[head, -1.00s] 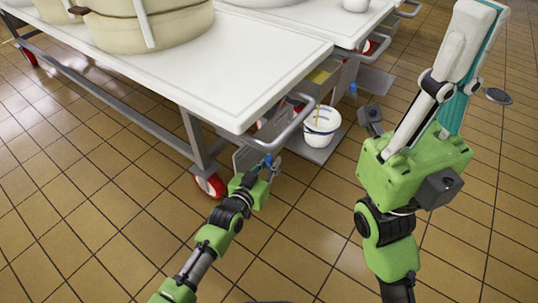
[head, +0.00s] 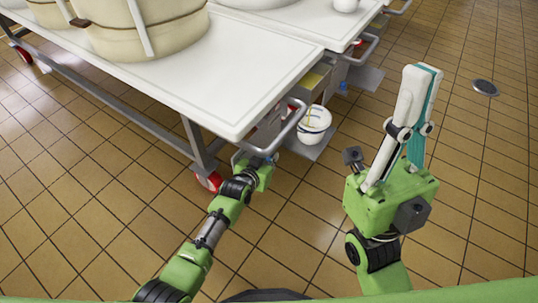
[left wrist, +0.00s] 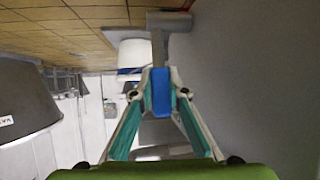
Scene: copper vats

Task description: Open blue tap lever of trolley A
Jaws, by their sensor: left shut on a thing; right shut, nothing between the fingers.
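The blue tap lever (left wrist: 161,92) shows in the left wrist view, upright in the picture between my left fingertips (left wrist: 160,84), which are shut on it. Above it runs a grey metal stem. In the head view my left gripper (head: 266,164) is under the front handle of the near trolley (head: 232,130), with a little blue showing at its tip. The trolley's edge and handle hide most of the tap there. No label tells which trolley this is. My right gripper (head: 424,72) is shut and empty, pointing up over open floor at right.
A white bucket (head: 314,124) stands on a low grey shelf beside the near trolley. A second trolley (head: 300,36) stands behind it, with another blue lever (head: 343,87). Cream vats (head: 150,30) stand on the near trolley. The tiled floor at right is clear around a drain (head: 486,88).

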